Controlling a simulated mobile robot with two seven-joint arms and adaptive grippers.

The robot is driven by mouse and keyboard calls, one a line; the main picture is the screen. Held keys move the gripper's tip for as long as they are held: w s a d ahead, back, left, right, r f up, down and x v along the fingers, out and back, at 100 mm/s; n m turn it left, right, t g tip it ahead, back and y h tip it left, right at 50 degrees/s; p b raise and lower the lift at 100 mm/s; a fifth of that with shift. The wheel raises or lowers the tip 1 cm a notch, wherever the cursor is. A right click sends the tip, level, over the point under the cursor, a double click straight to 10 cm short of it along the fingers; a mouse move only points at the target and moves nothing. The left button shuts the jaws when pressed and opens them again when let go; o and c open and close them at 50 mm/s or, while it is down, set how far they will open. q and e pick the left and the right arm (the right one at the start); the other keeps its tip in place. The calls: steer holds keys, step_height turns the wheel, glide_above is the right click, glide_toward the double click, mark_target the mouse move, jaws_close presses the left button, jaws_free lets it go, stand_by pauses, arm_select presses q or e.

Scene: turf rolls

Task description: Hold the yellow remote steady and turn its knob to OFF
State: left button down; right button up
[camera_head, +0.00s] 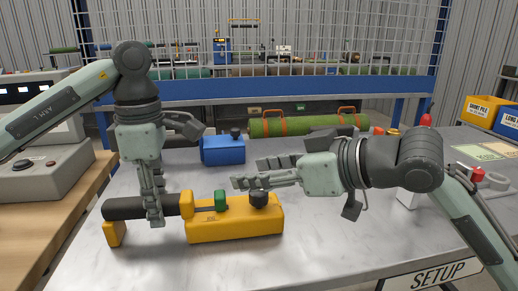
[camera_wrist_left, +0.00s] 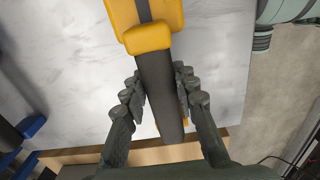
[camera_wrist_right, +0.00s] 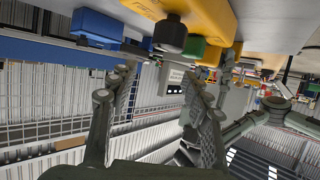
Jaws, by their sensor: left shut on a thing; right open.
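The yellow remote (camera_head: 235,230) lies on the metal table with a black knob (camera_head: 258,199) on top at its right end and a green button-like part (camera_head: 221,200) left of it. A dark round handle (camera_head: 140,207) extends from its left end. My left gripper (camera_head: 155,210) reaches down and is shut on this handle, which lies between its fingers in the left wrist view (camera_wrist_left: 160,90). My right gripper (camera_head: 240,180) is open and level, its fingers just above and left of the knob in the head view. In the right wrist view the knob (camera_wrist_right: 171,34) shows beyond the open fingers, apparently untouched.
A blue remote (camera_head: 222,151) with a dark knob stands behind the yellow one. A green turf roll with orange straps (camera_head: 310,125) lies at the back. Yellow and blue bins (camera_head: 487,108) stand at the right. A SETUP sign (camera_head: 437,275) is at the front edge. The front right tabletop is clear.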

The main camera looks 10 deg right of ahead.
mark_target(259, 191)
arm_select(q)
steer(key=shift+f, duration=0.15)
arm_select(e)
step_height(259, 191, up, 6)
steer(key=shift+r, duration=0.1)
arm_select(q)
steer(key=c, duration=1.2)
jaws_free()
steer(key=shift+o, duration=0.4)
